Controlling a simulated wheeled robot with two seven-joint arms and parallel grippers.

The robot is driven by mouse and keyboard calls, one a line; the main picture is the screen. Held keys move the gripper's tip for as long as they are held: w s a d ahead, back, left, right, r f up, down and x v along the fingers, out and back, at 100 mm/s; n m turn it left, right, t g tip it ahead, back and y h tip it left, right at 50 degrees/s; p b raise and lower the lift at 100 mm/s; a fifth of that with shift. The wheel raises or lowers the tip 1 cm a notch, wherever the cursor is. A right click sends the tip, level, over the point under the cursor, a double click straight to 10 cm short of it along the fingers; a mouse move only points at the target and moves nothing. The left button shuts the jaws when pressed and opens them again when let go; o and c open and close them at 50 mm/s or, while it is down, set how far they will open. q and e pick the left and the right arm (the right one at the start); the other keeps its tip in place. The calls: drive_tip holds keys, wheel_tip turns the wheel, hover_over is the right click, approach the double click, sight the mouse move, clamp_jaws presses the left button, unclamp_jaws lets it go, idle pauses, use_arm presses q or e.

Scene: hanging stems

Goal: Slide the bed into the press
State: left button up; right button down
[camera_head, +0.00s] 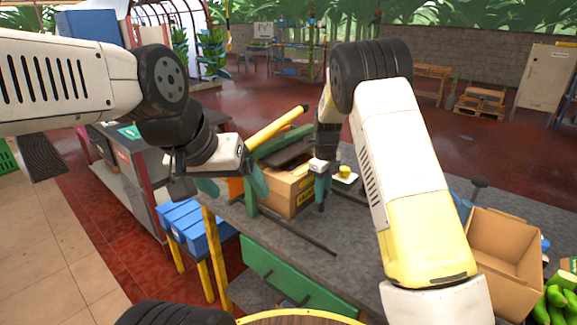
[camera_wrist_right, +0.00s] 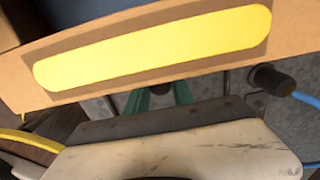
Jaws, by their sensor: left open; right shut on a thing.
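The press, as I take it, is the green frame (camera_head: 284,143) with a long yellow lever (camera_head: 275,128), on the grey workbench. A brown box-like body (camera_head: 288,197) with a yellow label sits in it; it may be the bed, but I cannot be sure. Its yellow label (camera_wrist_right: 150,50) fills the top of the right wrist view. My right gripper (camera_head: 321,188) points down right beside this body, its green fingers (camera_wrist_right: 160,97) shut on a small dark part, mostly hidden. My left gripper (camera_head: 233,184) is open left of the press, below the lever.
Dark rails (camera_head: 300,233) lie along the workbench (camera_head: 345,255). A small yellow-topped item (camera_head: 345,172) stands behind my right gripper. An open cardboard box (camera_head: 505,245) and green fruit (camera_head: 556,300) are at the right. Blue bins (camera_head: 183,219) stand at the left.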

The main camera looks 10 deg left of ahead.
sight(310, 189)
drive_tip(key=shift+w+a, duration=0.15)
drive_tip(key=shift+w, duration=0.05)
drive_tip(key=shift+w+a, duration=0.65)
drive_tip(key=shift+a, duration=0.35)
drive_tip(key=shift+w+a, duration=0.65)
drive_tip(key=shift+a, duration=0.3)
unclamp_jaws()
drive_tip(key=shift+r, duration=4)
